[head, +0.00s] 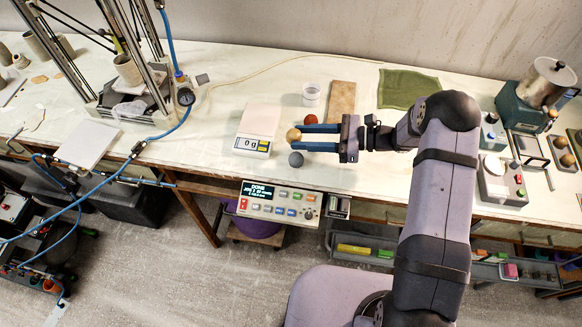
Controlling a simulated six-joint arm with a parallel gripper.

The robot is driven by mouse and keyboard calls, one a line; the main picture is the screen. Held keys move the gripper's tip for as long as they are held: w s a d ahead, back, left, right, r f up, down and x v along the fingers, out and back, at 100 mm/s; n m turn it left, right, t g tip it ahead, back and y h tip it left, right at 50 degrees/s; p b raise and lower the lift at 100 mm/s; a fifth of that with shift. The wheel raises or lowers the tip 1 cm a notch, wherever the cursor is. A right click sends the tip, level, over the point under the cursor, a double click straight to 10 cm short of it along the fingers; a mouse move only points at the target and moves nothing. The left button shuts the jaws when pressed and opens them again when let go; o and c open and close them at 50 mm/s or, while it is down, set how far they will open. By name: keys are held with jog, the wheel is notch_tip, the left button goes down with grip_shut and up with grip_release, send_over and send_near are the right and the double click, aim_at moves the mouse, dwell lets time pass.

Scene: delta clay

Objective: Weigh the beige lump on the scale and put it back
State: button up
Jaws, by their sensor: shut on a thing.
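The beige lump (293,135) is a small round ball held at the tips of my gripper (296,136). My gripper reaches in from the right with two blue fingers, shut on the lump. The scale (262,119) stands just left of the lump, a pale flat plate with a display at its front edge that reads 0 g. The plate looks empty. The lump is right of the plate; I cannot tell its exact height above the table.
A dark grey ball (296,159) lies just in front of my gripper, and a reddish-brown ball (310,121) behind it. A clear cup (311,92), a brown board (341,99) and a green cloth (407,87) lie farther back. A control panel (279,201) sits at the table's front edge.

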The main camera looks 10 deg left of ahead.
jog(key=w+d+m+t, duration=0.1)
jog(key=w, duration=0.1)
jog(key=w+d+m+t, duration=0.1)
jog(key=t, duration=0.1)
jog(key=shift+w+d+r, duration=0.2)
jog(key=shift+w+r, duration=0.15)
jog(key=shift+r, duration=0.05)
jog(key=shift+f, duration=0.1)
jog(key=shift+f+b, duration=2.35)
jog(key=shift+f, duration=0.95)
jog(key=shift+f+b, duration=0.5)
jog(key=shift+f, duration=0.05)
